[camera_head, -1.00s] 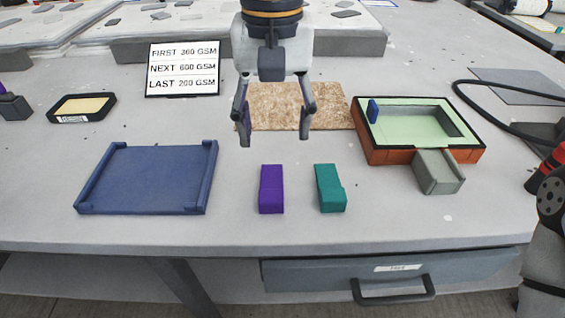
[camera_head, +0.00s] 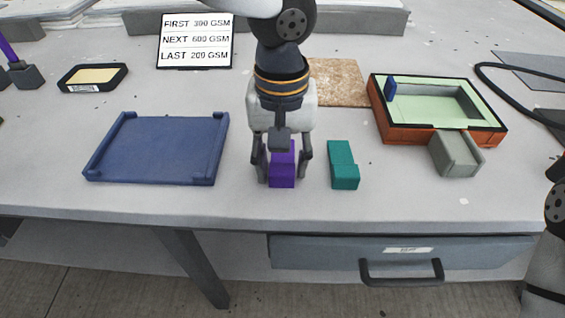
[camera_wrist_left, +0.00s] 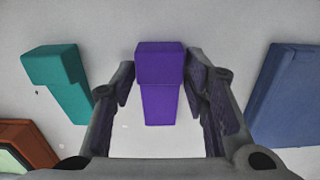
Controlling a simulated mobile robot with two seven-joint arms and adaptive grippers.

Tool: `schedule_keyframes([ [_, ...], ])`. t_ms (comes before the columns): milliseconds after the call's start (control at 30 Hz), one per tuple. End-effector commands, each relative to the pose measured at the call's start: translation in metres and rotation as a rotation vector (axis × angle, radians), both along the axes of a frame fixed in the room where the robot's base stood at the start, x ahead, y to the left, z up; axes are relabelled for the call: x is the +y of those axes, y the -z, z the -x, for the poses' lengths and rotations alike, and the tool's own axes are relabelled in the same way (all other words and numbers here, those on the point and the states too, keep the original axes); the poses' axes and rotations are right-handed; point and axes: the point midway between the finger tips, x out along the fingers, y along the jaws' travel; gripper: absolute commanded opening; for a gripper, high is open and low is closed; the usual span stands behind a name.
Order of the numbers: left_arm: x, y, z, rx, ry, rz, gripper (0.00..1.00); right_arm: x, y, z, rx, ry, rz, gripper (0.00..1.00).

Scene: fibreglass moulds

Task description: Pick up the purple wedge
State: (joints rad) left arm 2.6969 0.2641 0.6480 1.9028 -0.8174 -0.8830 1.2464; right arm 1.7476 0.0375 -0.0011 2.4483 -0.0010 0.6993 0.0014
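The purple wedge (camera_head: 283,170) lies on the table between the blue tray and the teal wedge. My left gripper (camera_head: 283,180) is lowered over it, with one finger on each side. In the left wrist view the purple wedge (camera_wrist_left: 160,75) lies between the two open fingers (camera_wrist_left: 163,82), and a gap shows on each side. The gripper hides part of the wedge's far end in the head view. My right gripper is not in view; only a part of my right arm shows at the right edge.
A teal wedge (camera_head: 343,166) lies just right of the gripper. A blue tray (camera_head: 155,150) is to the left. A orange-sided mould (camera_head: 400,131) with a grey block (camera_head: 456,154) stands at the right. A sign (camera_head: 195,42) and a chipboard sheet (camera_head: 338,82) are behind.

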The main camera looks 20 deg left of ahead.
Motion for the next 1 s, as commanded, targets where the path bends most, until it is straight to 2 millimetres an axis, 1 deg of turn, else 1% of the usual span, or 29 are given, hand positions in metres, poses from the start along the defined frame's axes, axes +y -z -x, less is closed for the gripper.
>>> schedule_keyframes([
  [33, 0.0, 0.0, 0.0, 0.0, 0.0, 0.0, 0.23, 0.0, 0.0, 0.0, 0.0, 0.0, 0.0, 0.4],
  [67, 0.0, 0.0, 0.0, 0.0, 0.0, 0.0, 0.16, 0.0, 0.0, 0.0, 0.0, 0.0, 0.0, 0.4],
  [100, 0.0, 0.0, 0.0, 0.0, 0.0, 0.0, 0.07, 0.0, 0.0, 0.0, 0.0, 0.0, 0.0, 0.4],
  [133, 0.0, 0.0, 0.0, 0.0, 0.0, 0.0, 0.05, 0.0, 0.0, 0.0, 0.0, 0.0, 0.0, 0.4],
  [367, 0.0, 0.0, 0.0, 0.0, 0.0, 0.0, 0.05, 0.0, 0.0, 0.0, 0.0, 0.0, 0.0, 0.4],
  [467, 0.0, -0.004, -0.001, -0.002, -0.001, -0.001, 0.05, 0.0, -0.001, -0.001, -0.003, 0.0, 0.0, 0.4],
  [567, 0.0, -0.017, -0.001, -0.007, -0.001, 0.0, 0.05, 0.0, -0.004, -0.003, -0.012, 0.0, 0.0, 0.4],
  [667, 0.001, -0.04, 0.0, -0.011, -0.001, 0.001, 0.05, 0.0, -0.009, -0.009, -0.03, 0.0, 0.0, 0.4],
  [767, 0.014, -0.069, 0.019, -0.02, -0.002, 0.0, 0.05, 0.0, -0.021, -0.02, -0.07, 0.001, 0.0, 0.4],
  [800, 0.019, -0.082, 0.028, -0.023, -0.002, 0.001, 0.05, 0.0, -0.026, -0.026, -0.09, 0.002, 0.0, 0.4],
  [867, 0.028, -0.102, 0.041, -0.028, -0.002, 0.0, 0.05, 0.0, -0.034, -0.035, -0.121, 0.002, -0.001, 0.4],
  [900, 0.036, -0.11, 0.053, -0.027, -0.002, 0.0, 0.05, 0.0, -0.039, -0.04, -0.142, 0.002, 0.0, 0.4],
  [1000, 0.055, -0.124, 0.081, -0.028, -0.003, 0.0, 0.05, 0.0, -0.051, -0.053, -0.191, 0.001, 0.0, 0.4],
])
